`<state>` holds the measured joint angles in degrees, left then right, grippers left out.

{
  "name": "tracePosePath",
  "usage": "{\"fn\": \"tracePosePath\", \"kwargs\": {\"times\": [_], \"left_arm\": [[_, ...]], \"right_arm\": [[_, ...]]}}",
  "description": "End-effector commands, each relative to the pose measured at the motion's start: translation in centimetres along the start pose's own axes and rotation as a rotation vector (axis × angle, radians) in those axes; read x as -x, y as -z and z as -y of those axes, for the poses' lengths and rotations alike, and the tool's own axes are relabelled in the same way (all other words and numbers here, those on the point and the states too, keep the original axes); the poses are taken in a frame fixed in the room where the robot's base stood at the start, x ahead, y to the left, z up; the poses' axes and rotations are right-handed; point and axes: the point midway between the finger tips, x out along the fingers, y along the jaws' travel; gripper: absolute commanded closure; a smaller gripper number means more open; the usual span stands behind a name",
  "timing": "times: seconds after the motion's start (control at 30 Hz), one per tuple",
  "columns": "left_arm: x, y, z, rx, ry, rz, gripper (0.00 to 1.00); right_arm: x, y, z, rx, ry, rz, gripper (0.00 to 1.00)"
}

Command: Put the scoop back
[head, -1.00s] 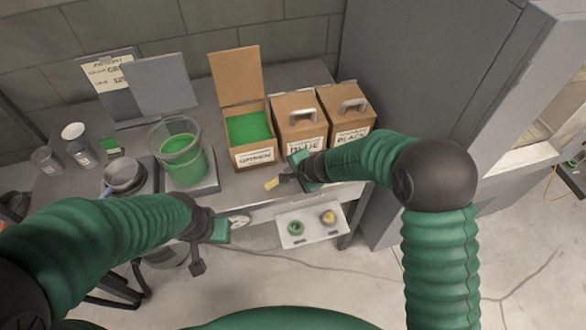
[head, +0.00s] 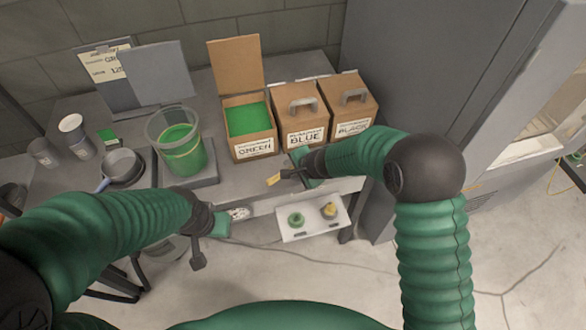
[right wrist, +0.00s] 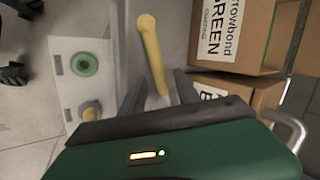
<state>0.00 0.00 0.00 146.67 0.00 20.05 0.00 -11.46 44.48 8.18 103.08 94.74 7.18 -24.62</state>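The scoop seems to be the thin yellow piece (head: 273,180) at the table's front edge. In the right wrist view its yellow handle (right wrist: 152,55) runs between my right gripper's fingers, and I see no bowl. My right gripper (head: 287,176) points left over the table edge. In the right wrist view its fingers (right wrist: 160,82) stand apart with gaps beside the handle. My left gripper (head: 198,258) hangs in front of the table, and its fingers are too unclear to read.
A bucket of green powder (head: 182,150) stands on a scale. An open GREEN box (head: 255,147) and closed BLUE (head: 306,137) and BLACK (head: 352,128) boxes stand behind. A blue-handled pan (head: 122,166) is at left. A white tray (head: 313,218) sits below the table edge.

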Motion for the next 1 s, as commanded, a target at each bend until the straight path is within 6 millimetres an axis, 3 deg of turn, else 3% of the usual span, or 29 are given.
{"fn": "tracePosePath", "kwargs": {"times": [0.43,0.57,0.77,0.87,1.0], "left_arm": [[2.3,0.6,0.0,0.000,0.000,0.000,0.64],[2.6,0.6,0.0,0.000,0.000,0.000,0.64],[2.6,0.6,0.0,0.000,0.000,0.000,0.64],[2.6,0.6,0.0,0.000,0.000,0.000,0.64],[2.6,0.6,0.0,0.000,0.000,0.000,0.64]], "right_arm": [[10.1,0.0,0.3,0.001,0.002,-0.001,0.62],[11.6,0.1,0.1,0.000,0.001,-0.001,0.62],[12.0,0.1,-0.2,0.012,-0.003,-0.001,0.62],[13.6,0.4,-1.7,0.113,-0.032,-0.001,0.62],[18.4,1.1,-7.6,0.417,-0.154,0.009,0.62]]}}
